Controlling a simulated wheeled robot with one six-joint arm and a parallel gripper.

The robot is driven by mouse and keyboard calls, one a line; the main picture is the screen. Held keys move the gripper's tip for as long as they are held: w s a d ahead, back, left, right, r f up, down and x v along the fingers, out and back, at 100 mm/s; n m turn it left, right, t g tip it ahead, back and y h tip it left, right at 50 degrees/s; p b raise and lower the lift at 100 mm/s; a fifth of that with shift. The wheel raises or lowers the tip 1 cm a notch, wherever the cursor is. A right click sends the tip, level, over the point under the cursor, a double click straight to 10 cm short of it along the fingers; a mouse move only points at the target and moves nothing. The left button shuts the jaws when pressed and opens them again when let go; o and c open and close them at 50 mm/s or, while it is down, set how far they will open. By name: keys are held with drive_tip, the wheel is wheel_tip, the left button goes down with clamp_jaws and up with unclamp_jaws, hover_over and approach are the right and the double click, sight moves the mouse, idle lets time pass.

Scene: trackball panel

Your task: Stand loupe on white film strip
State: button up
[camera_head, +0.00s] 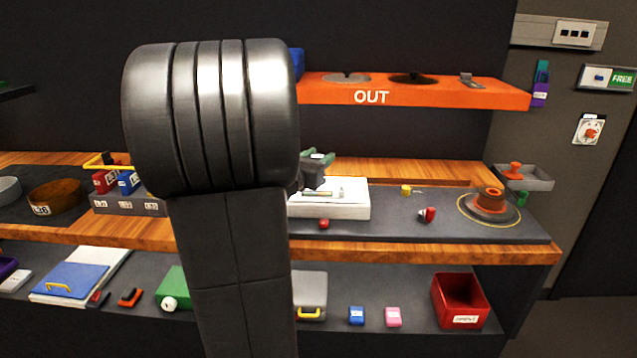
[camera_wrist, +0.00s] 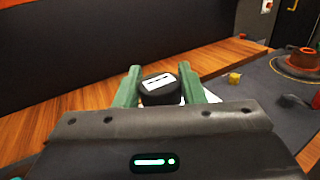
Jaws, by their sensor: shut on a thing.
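The loupe, a black cylinder with a white label on top (camera_wrist: 155,95), sits between the green fingers of my gripper (camera_wrist: 161,88) in the wrist view. My gripper is shut on it. In the head view the green fingertips (camera_head: 318,158) show at the dark loupe (camera_head: 313,176), over the back left of a white light box (camera_head: 345,212). I cannot tell whether the loupe touches the box. A thin strip (camera_head: 318,194) lies on the box top; I cannot tell whether it is the white film strip. My arm hides the box's left side.
An orange OUT shelf (camera_head: 430,93) overhangs behind. A grey caddy (camera_head: 125,205) is left. The mat right of the box has free room.

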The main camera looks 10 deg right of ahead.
drive_tip(key=shift+f, duration=2.35)
drive_tip(key=shift+f+b, duration=0.2)
drive_tip(key=shift+b, duration=0.35)
drive_tip(key=o, duration=1)
drive_tip(key=shift+r, duration=0.2)
drive_tip(key=shift+r+p, duration=0.15)
drive_tip(key=shift+p, duration=0.35)
drive_tip(key=b+v, duration=0.1)
drive_tip(key=v, duration=1.1)
drive_tip(key=shift+b, duration=0.35)
